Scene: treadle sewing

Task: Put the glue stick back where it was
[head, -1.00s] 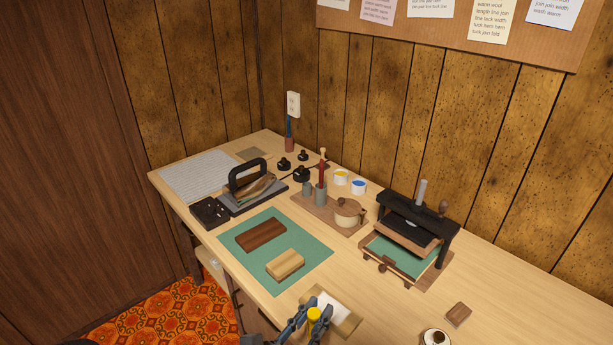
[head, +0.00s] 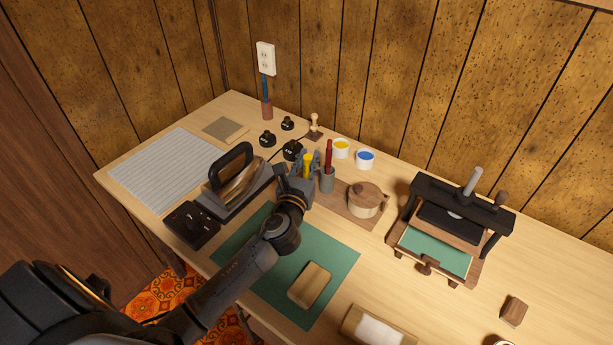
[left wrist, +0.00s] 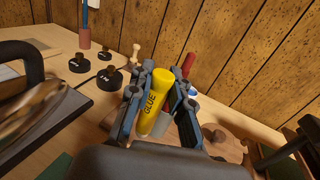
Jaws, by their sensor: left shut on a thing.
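The yellow glue stick (left wrist: 154,103), lettered GLUE, stands near upright between the fingers of my left gripper (left wrist: 158,105), which is shut on it. In the head view the glue stick (head: 307,166) and my left gripper (head: 302,173) are at the left end of the wooden stand (head: 349,196). A grey cup (head: 327,180) with a red stick (head: 329,156) is just right of the gripper. A grey cylinder shape (left wrist: 162,124) shows by the glue stick's lower end; I cannot tell whether the stick is inside it. My right gripper is not in view.
A lidded round pot (head: 364,201) sits on the stand. Black ink bottles (head: 267,139) and a wooden stamp (head: 314,126) are behind and left. Yellow (head: 341,148) and blue (head: 365,159) paint pots are behind the stand. A black-handled iron (head: 232,170) is left; a press (head: 455,225) is right.

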